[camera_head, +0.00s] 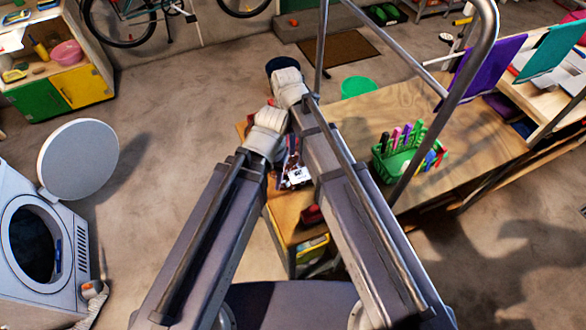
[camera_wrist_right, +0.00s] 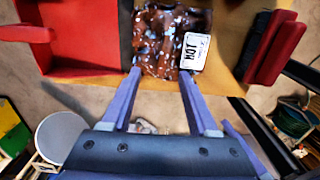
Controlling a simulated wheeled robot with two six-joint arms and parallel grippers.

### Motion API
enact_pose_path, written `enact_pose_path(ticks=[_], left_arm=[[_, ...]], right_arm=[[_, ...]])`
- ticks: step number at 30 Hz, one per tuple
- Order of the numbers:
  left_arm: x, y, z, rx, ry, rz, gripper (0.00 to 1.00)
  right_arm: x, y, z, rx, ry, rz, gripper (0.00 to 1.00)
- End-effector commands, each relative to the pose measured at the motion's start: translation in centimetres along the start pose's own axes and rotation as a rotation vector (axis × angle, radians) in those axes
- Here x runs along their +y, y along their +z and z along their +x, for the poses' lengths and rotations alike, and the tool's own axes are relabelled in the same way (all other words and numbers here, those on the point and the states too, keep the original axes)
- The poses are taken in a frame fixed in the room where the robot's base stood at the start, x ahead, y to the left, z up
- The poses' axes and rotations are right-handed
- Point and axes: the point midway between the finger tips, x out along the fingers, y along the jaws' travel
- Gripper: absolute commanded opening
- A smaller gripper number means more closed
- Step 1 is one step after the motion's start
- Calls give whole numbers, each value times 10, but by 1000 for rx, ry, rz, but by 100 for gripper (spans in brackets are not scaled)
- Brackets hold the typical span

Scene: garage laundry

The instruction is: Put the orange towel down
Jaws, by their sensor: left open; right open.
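No plainly orange towel shows. A crumpled brown cloth with pale blue spots (camera_wrist_right: 170,40) lies at the top of the right wrist view; I cannot tell if it is the towel. My right gripper (camera_wrist_right: 160,78) is open, its two blue fingers apart at the near edge of this cloth, with nothing clearly between them. In the head view my left gripper (camera_head: 283,152) is the lower one, over the narrow wooden surface; its fingers are mostly hidden by the arms. A white lettered card (camera_wrist_right: 193,51) lies beside the cloth and also shows in the head view (camera_head: 297,177).
A red tray (camera_wrist_right: 78,40) and a red object (camera_wrist_right: 270,47) flank the cloth. A green basket of tools (camera_head: 400,163) stands on the wooden workbench (camera_head: 465,130) at right. A washing machine (camera_head: 35,245) stands at left. Open floor lies between it and my arms.

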Motion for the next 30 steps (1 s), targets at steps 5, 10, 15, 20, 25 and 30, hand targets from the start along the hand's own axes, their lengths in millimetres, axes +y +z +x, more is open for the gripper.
enact_pose_path(ticks=[5,10,15,20,25,30], left_arm=[[2,-1,19,0,0,0,55],[2,-1,18,0,0,0,55],[3,-2,28,0,0,0,55],[4,-3,47,0,0,0,55],[6,-4,67,0,0,0,55],[7,-4,71,0,0,0,55]], right_arm=[[0,1,19,0,0,1,60],[-1,1,19,0,0,2,60],[-2,3,28,0,0,2,60],[-6,7,48,0,0,2,60],[-7,9,68,0,0,2,60],[-7,9,71,0,0,2,60]])
